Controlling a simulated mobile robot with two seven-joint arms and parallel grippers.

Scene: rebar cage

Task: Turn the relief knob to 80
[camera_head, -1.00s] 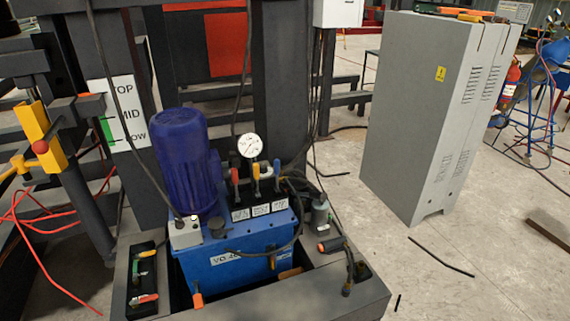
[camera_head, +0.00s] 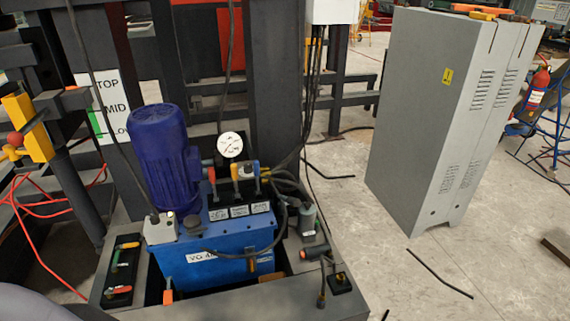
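The blue hydraulic power unit (camera_head: 225,268) stands in a dark tray, with a blue motor (camera_head: 163,160) on top. A round white gauge (camera_head: 230,145) sits above the valve block; its reading is too small to tell. Below it are a red lever (camera_head: 212,178), a yellow lever (camera_head: 235,172) and a blue lever (camera_head: 257,170), above white labels (camera_head: 239,211). An orange-ended part (camera_head: 168,296) is low on the tank front, and a dark cylinder with an orange end (camera_head: 314,252) is at right. I cannot tell which part is the relief knob. Neither gripper is in view.
A tall grey cabinet (camera_head: 425,130) stands to the right, with open concrete floor (camera_head: 365,235) between. Black hoses loop over the unit's right side. A yellow bracket (camera_head: 28,128) and red cables (camera_head: 30,235) are at left. A grey rounded shape, probably mine, fills the bottom left corner.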

